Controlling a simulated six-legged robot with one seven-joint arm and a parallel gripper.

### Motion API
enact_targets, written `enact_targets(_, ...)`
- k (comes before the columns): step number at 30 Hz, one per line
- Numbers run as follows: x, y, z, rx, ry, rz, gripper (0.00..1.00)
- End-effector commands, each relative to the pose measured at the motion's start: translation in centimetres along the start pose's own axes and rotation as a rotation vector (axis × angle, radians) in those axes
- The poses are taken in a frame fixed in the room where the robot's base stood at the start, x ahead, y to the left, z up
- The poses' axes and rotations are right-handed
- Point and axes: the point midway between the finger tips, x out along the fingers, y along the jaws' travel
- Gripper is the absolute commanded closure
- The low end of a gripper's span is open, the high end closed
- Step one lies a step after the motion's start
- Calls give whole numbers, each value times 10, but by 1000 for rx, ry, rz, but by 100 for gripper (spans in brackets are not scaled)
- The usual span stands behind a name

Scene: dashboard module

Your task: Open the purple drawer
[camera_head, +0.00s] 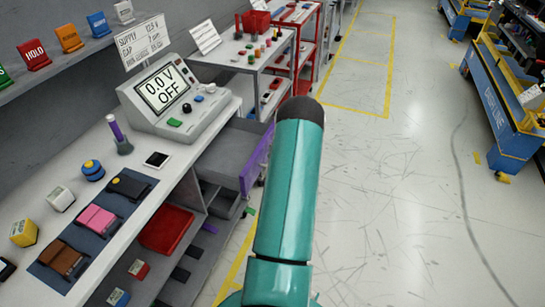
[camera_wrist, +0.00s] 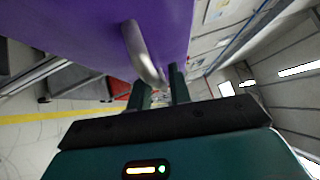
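The purple drawer (camera_head: 257,160) is under the white workbench in the head view. Its purple front stands out past the bench edge, with a grey surface showing behind it. In the wrist view the purple front (camera_wrist: 75,30) fills the upper left, with a curved silver handle (camera_wrist: 140,48) on it. My gripper (camera_wrist: 162,82) has its two dark fingers apart, close to the front. The lower end of the handle lies between or just beyond the fingertips; contact cannot be told. In the head view my teal arm hides the gripper.
The white workbench (camera_head: 186,150) carries a power supply (camera_head: 175,98) reading "0.0 V OFF" and several small parts. A red bin (camera_head: 166,229) sits on a lower shelf. A red cart (camera_head: 300,40) stands farther back. The floor (camera_head: 390,200) to the right is clear up to a blue cart (camera_head: 505,115).

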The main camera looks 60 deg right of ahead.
Motion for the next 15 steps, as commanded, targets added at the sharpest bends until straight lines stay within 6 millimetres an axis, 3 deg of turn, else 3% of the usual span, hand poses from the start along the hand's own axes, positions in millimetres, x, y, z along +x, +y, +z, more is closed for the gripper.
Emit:
enact_targets(8,-11,1,0,1,0,1,80)
enact_targets(15,-58,1,-1,2,4,3,80)
